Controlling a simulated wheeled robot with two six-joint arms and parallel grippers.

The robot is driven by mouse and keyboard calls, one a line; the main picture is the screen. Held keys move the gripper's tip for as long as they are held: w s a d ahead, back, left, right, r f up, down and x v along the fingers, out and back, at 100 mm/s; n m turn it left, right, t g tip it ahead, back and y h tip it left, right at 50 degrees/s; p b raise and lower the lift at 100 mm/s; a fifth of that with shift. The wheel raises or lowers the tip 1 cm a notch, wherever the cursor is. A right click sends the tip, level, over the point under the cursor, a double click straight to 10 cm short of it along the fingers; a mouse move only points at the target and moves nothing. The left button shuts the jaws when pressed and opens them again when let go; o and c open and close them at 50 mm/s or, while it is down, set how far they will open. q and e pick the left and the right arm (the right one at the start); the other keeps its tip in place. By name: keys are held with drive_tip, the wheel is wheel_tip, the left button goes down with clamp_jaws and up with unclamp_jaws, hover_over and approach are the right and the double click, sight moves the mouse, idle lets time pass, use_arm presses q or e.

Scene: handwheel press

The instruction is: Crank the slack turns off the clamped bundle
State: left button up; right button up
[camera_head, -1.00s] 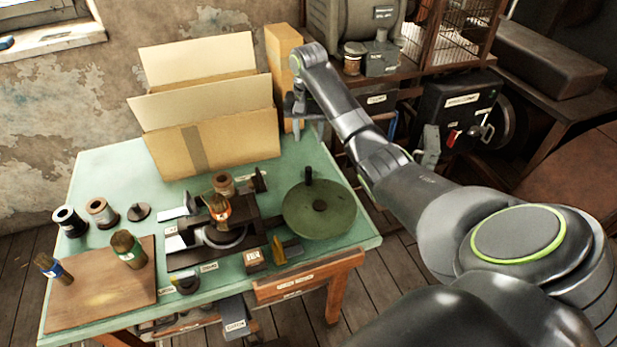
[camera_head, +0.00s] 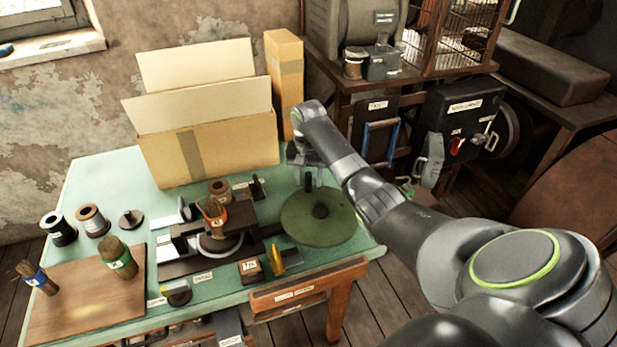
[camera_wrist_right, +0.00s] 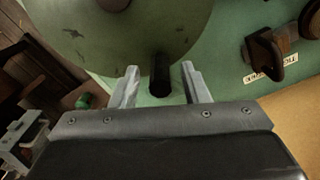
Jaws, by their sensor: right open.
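The green round handwheel (camera_head: 318,228) lies flat at the right end of the bench press. Its upright black crank knob (camera_head: 308,181) stands on the rim's far side. My right gripper (camera_head: 303,160) is just above the knob. In the right wrist view the open fingers (camera_wrist_right: 160,85) stand either side of the knob (camera_wrist_right: 159,72), with gaps and no visible contact. The clamped bundle (camera_head: 214,211), brown with an orange band, stands in the dark press (camera_head: 185,250) left of the wheel. My left gripper is out of view.
A large cardboard box (camera_head: 205,150) stands behind the press, close to my right gripper. A wooden board (camera_head: 75,300) with two bundles lies front left, spools (camera_head: 92,221) behind it. A yellow wedge-like piece (camera_head: 278,262) stands near the wheel's front left.

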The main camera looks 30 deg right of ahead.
drive_tip(key=shift+f, duration=0.3)
clamp_jaws()
drive_tip(key=shift+r, duration=0.1)
